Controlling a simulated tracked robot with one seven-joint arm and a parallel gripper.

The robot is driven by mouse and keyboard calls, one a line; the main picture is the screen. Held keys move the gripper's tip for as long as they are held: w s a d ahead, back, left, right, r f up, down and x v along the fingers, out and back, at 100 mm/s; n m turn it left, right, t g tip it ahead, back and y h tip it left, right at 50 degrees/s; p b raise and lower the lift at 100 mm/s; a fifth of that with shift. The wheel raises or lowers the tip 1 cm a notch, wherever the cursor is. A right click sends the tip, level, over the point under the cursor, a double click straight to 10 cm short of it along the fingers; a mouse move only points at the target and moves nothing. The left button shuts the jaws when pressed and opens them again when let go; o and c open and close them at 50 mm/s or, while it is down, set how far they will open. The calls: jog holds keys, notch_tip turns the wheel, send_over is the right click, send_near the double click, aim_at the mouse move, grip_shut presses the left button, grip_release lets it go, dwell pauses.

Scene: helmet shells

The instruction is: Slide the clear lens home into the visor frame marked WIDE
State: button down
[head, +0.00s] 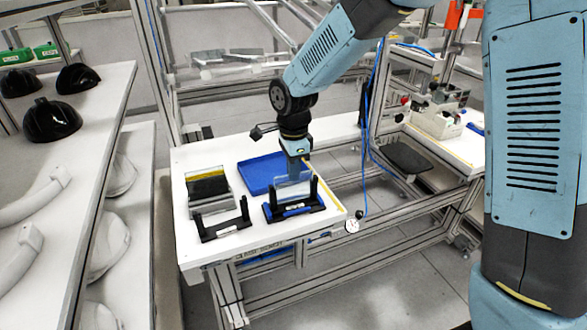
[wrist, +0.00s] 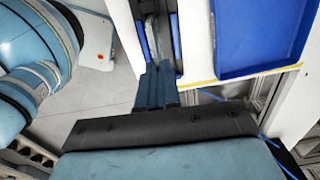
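A clear, pale lens (head: 294,188) stands upright at the blue-and-black visor frame (head: 293,209), between its two side posts. How deep it sits is not clear. My gripper (head: 296,172) is above this frame at the lens's top edge, and its fingers look closed on the lens. In the wrist view the fingers (wrist: 157,88) are close together, pointing at the frame (wrist: 177,45). A second, black visor frame (head: 222,230) stands empty to the left. Both frames carry small pale labels too small to read, so I cannot tell which says WIDE.
A blue tray (head: 252,180) lies just behind the frame; it also shows in the wrist view (wrist: 240,70). A holder with dark and yellow plates (head: 207,187) stands at the left of the white table (head: 186,235).

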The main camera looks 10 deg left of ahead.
jog(key=shift+f, duration=0.55)
jog(key=c, duration=1.3)
grip_release()
jog(key=shift+o, duration=0.2)
notch_tip(320, 180, up, 14)
jog(key=shift+f, duration=0.15)
jog(key=shift+d, duration=0.1)
